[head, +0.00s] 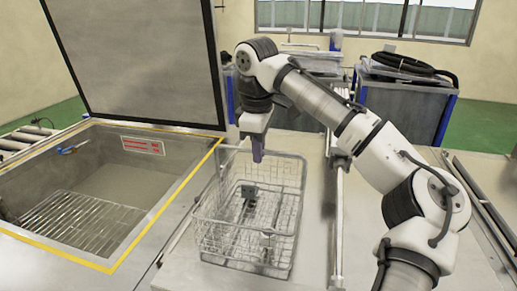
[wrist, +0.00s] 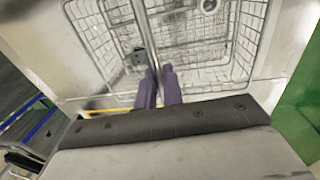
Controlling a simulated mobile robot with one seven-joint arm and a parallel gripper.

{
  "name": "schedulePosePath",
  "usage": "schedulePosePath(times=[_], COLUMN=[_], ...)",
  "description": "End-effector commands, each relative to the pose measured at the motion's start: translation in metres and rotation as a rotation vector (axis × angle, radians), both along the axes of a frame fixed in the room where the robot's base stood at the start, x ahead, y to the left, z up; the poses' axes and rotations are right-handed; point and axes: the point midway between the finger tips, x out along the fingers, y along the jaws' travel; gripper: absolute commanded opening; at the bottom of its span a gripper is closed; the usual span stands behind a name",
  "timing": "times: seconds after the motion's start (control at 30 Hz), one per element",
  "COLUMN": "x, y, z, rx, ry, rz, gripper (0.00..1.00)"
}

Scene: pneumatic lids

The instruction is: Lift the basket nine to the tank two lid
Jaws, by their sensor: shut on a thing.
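A wire basket (head: 290,205) stands on the grey counter, right of an open tank (head: 190,148) with a yellow-edged rim. In the wrist view my fingertips (wrist: 158,72) close around a grey bar that crosses over the basket (wrist: 95,40). The exact grip point is partly hidden by the fingers.
The basket holds a small dark block (head: 249,190) and other metal parts. A wire rack (head: 75,222) lies in the tank's bottom. A metal rail (head: 338,215) runs right of the basket. Blue-edged carts (head: 400,105) with a black hose stand behind.

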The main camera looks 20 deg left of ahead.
Motion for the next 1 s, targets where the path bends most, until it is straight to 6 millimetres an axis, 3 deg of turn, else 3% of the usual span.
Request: schedulePosePath(times=[0.83,0.87,1.0], x=[0.000,0.000,0.000], y=[0.000,0.000,0.000], z=[-0.009,-0.009,-0.009], rx=[0.001,0.001,0.001], ry=[-0.002,-0.002,-0.002], rz=[0.000,0.000,0.000], gripper=[0.00,0.13,0.31])
